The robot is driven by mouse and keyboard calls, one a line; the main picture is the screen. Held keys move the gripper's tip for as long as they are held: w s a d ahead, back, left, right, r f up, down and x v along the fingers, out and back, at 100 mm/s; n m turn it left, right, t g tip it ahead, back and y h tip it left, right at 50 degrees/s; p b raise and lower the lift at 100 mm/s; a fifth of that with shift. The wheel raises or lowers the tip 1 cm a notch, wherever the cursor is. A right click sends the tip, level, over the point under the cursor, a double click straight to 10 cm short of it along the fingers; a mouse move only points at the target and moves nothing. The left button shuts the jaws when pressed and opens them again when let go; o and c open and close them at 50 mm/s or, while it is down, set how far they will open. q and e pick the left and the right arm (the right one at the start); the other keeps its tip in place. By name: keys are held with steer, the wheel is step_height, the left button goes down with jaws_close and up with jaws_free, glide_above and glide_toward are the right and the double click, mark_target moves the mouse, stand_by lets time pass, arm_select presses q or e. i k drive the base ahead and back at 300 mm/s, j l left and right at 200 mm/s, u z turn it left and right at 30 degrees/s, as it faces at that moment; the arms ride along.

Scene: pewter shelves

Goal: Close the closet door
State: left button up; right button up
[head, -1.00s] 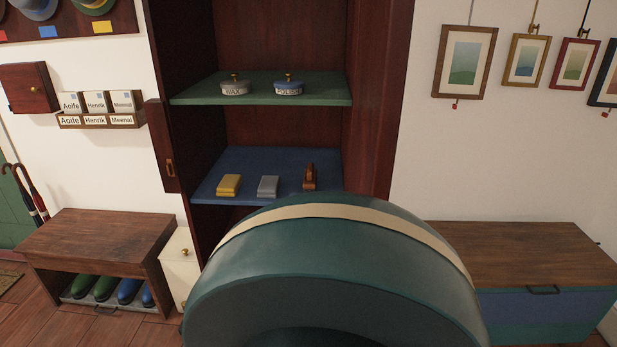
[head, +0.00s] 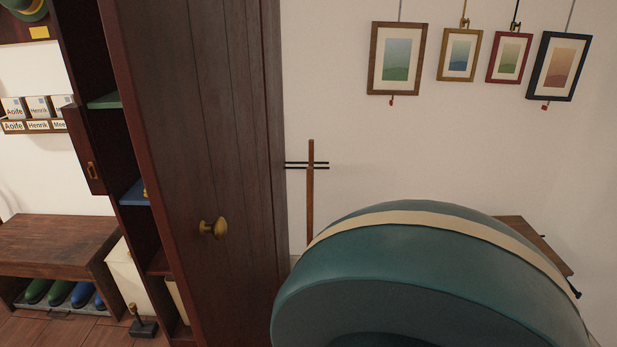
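The closet door (head: 200,130) is a tall dark reddish-brown wooden panel with a round brass knob (head: 213,228) near its left edge. It stands part open, covering most of the closet front. A narrow strip of the closet interior shows to its left, with the ends of a green shelf (head: 103,101) and a blue shelf (head: 134,192). Most of what stands on the shelves is hidden behind the door. Neither of my grippers is in view, so any contact with the door cannot be seen.
A large teal curved shape with a cream band hides the lower right; I cannot tell what it is. A wooden bench (head: 60,240) with boots, a cream cabinet (head: 122,275) and a small dark object (head: 143,328) stand left. Framed pictures (head: 397,58) hang at right.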

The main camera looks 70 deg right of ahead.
mark_target(188, 75)
steer(key=z, duration=1.6)
